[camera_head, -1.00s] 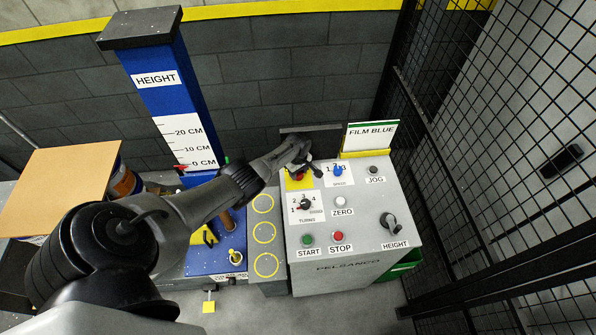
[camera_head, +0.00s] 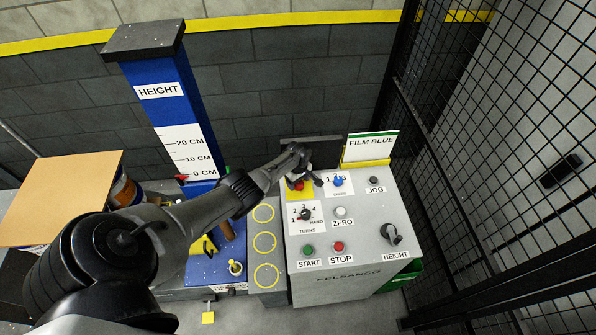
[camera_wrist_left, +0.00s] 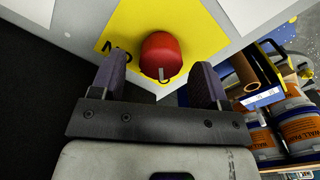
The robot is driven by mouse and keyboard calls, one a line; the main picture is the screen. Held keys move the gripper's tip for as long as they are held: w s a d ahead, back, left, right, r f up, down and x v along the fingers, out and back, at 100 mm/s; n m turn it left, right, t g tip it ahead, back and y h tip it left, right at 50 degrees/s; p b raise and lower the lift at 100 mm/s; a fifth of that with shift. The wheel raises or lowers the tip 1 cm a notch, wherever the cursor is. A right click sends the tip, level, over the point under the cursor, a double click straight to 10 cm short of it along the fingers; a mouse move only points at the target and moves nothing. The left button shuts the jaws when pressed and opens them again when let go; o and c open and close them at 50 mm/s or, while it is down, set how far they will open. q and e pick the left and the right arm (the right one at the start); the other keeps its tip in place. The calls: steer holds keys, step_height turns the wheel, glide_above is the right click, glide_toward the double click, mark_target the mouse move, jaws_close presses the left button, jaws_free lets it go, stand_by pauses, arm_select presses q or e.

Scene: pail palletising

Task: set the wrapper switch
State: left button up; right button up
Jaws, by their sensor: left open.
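A red rotary knob (camera_wrist_left: 161,56) with a pale pointer mark sits on a yellow plate (camera_wrist_left: 190,22) whose label is partly hidden, with "MO" readable. The red knob (camera_head: 299,186) also shows in the head view, partly covered, at the back left of the grey control panel (camera_head: 365,215). My left gripper (camera_head: 305,177) is over that corner of the panel. In the left wrist view my left gripper (camera_wrist_left: 155,78) is open, with one finger on each side of the knob in the picture. I cannot tell whether the fingers touch it. My right gripper is not in view.
The panel also has a blue speed knob (camera_head: 338,181), a black turns knob (camera_head: 305,215), a green start button (camera_head: 308,250), a red stop button (camera_head: 338,246) and a height handle (camera_head: 391,235). A blue height mast (camera_head: 180,105) stands left. A mesh fence (camera_head: 470,160) bounds the right.

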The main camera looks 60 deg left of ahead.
arm_select(q)
step_height(320, 180, up, 13)
steer(key=p, duration=0.4)
stand_by(0.7)
